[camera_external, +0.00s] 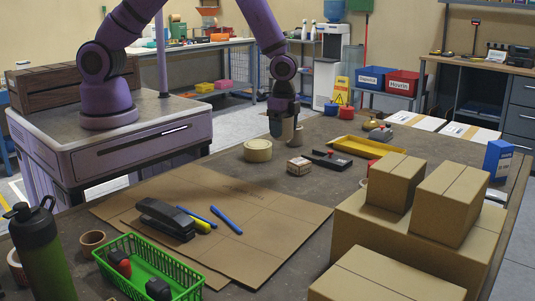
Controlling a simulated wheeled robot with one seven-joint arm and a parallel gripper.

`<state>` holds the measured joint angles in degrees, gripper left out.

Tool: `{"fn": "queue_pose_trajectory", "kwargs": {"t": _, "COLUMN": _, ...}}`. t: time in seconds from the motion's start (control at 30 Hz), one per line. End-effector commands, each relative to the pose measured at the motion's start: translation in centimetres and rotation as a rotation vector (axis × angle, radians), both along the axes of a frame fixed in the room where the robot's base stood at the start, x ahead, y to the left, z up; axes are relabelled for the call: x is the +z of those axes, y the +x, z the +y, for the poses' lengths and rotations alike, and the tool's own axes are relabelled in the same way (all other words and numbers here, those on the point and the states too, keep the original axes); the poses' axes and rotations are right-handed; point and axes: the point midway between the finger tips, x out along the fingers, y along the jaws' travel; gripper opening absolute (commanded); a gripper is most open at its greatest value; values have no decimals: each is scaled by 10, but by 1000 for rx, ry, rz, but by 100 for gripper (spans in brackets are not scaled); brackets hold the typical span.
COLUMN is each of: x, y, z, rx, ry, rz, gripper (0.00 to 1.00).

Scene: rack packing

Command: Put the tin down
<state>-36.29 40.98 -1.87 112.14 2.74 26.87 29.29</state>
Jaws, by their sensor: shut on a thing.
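My gripper (281,121) is over the far part of the brown worktable (225,168), pointing down. It is shut on a small tan, rounded thing, which looks like the tin (288,130). The fingers hide much of it, and its label cannot be made out. Whether its bottom touches the tabletop or hangs just above it cannot be told from this view. A cream tape roll (258,151) lies on the table just in front and to the left of my gripper.
Near my gripper are a small cardboard box (299,166), a black tape dispenser (330,160) and a yellow tray (366,148). Cardboard boxes (400,240) fill the right front. A flat cardboard sheet (215,215) bears a stapler and pens. A green basket (150,268) stands front left.

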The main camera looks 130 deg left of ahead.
Motion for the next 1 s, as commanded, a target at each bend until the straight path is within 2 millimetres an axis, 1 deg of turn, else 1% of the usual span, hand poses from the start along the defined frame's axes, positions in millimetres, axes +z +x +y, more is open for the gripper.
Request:
{"fn": "queue_pose_trajectory", "kwargs": {"t": 0.03, "x": 9, "y": 0, "z": 0, "rx": 0, "ry": 1, "rz": -2, "gripper": 41}}
{"fn": "queue_pose_trajectory", "kwargs": {"t": 0.13, "x": 24, "y": 0, "z": 0, "rx": 0, "ry": 1, "rz": -2, "gripper": 41}}
{"fn": "queue_pose_trajectory", "kwargs": {"t": 0.2, "x": 19, "y": 0, "z": 17, "rx": 9, "ry": 0, "rz": 1, "gripper": 41}}
{"fn": "queue_pose_trajectory", "kwargs": {"t": 0.37, "x": 19, "y": -1, "z": 51, "rx": 17, "ry": 0, "rz": 1, "gripper": 41}}
{"fn": "queue_pose_trajectory", "kwargs": {"t": 0.47, "x": 18, "y": -4, "z": 76, "rx": 25, "ry": 0, "rz": 0, "gripper": 41}}
{"fn": "queue_pose_trajectory", "kwargs": {"t": 0.57, "x": 17, "y": -8, "z": 106, "rx": 34, "ry": 1, "rz": 0, "gripper": 41}}
{"fn": "queue_pose_trajectory", "kwargs": {"t": 0.67, "x": 17, "y": -17, "z": 144, "rx": 44, "ry": 1, "rz": 0, "gripper": 41}}
{"fn": "queue_pose_trajectory", "kwargs": {"t": 0.7, "x": 17, "y": -22, "z": 161, "rx": 50, "ry": 2, "rz": -1, "gripper": 41}}
{"fn": "queue_pose_trajectory", "kwargs": {"t": 0.77, "x": 17, "y": -32, "z": 187, "rx": 57, "ry": 1, "rz": 0, "gripper": 41}}
{"fn": "queue_pose_trajectory", "kwargs": {"t": 0.8, "x": 17, "y": -39, "z": 205, "rx": 63, "ry": 2, "rz": 0, "gripper": 41}}
{"fn": "queue_pose_trajectory", "kwargs": {"t": 0.87, "x": 17, "y": -50, "z": 231, "rx": 69, "ry": 2, "rz": -1, "gripper": 41}}
{"fn": "queue_pose_trajectory", "kwargs": {"t": 0.9, "x": 17, "y": -59, "z": 247, "rx": 73, "ry": 1, "rz": 0, "gripper": 41}}
{"fn": "queue_pose_trajectory", "kwargs": {"t": 0.97, "x": 17, "y": -73, "z": 271, "rx": 79, "ry": 0, "rz": 0, "gripper": 41}}
{"fn": "queue_pose_trajectory", "kwargs": {"t": 1.0, "x": 18, "y": -82, "z": 286, "rx": 84, "ry": 1, "rz": -1, "gripper": 41}}
